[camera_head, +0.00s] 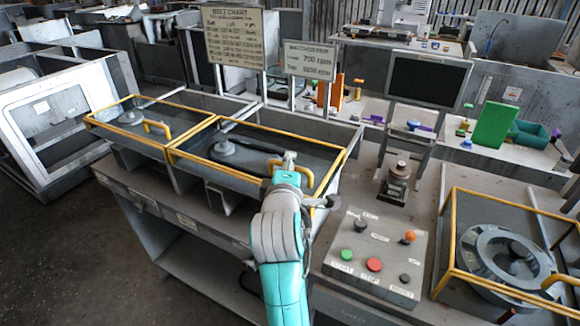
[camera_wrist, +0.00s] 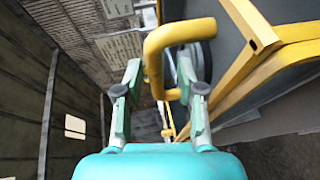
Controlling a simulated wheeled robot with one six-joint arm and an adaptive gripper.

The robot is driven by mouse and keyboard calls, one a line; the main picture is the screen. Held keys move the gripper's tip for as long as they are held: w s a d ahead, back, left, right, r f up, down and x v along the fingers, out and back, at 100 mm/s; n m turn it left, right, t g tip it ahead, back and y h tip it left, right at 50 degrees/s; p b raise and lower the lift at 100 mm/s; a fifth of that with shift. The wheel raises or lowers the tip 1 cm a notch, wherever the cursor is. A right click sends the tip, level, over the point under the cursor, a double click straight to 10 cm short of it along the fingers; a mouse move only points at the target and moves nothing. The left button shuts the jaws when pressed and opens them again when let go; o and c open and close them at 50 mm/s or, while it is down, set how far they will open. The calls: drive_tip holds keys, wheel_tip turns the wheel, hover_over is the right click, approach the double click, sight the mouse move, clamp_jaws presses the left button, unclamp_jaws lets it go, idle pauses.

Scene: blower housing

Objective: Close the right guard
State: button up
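The right-hand guard of the bench pair is a yellow frame (camera_head: 330,172) with a dark see-through panel, over a bay with a pulley and belt. It appears to lie low over the bay; whether it is fully down cannot be told. Its yellow handle (camera_head: 300,168) is partly hidden by my gripper (camera_head: 288,165). In the wrist view the yellow handle (camera_wrist: 182,32) passes between the fingers of my gripper (camera_wrist: 160,75). The fingers are apart, with gaps visible beside the bar. The yellow frame (camera_wrist: 245,65) runs along the right of that view.
The left guard (camera_head: 110,108) adjoins on the left. A control box (camera_head: 370,255) with coloured buttons stands right of my arm. Another yellow-framed cover (camera_head: 447,240) lies over a round housing (camera_head: 510,255) at far right. A belt chart sign (camera_head: 234,38) and a monitor (camera_head: 428,80) stand behind.

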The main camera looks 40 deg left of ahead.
drive_tip(key=v, duration=1.2)
idle(0.5)
drive_tip(key=d+f+m+t+h, duration=0.1)
drive_tip(key=d+f+m+h, duration=0.4)
drive_tip(key=d+f, duration=1.5)
drive_tip(key=s+d+f+m, duration=0.3)
drive_tip(key=s+d+m, duration=0.1)
drive_tip(key=d, duration=0.4)
drive_tip(key=s+d+f+m, duration=0.4)
drive_tip(key=d, duration=0.4)
drive_tip(key=s+d+r+m+h, duration=0.1)
drive_tip(key=s+d+m, duration=0.2)
drive_tip(key=s, duration=0.4)
drive_tip(key=s+d+m+h, duration=0.2)
drive_tip(key=s+d+m, duration=0.2)
drive_tip(key=s, duration=0.3)
drive_tip(key=s+d+r+m+t+h, duration=0.1)
drive_tip(key=s+d+m, duration=0.3)
drive_tip(key=s, duration=0.3)
drive_tip(key=shift+d+r+h, duration=0.3)
drive_tip(key=shift+d+r, duration=0.05)
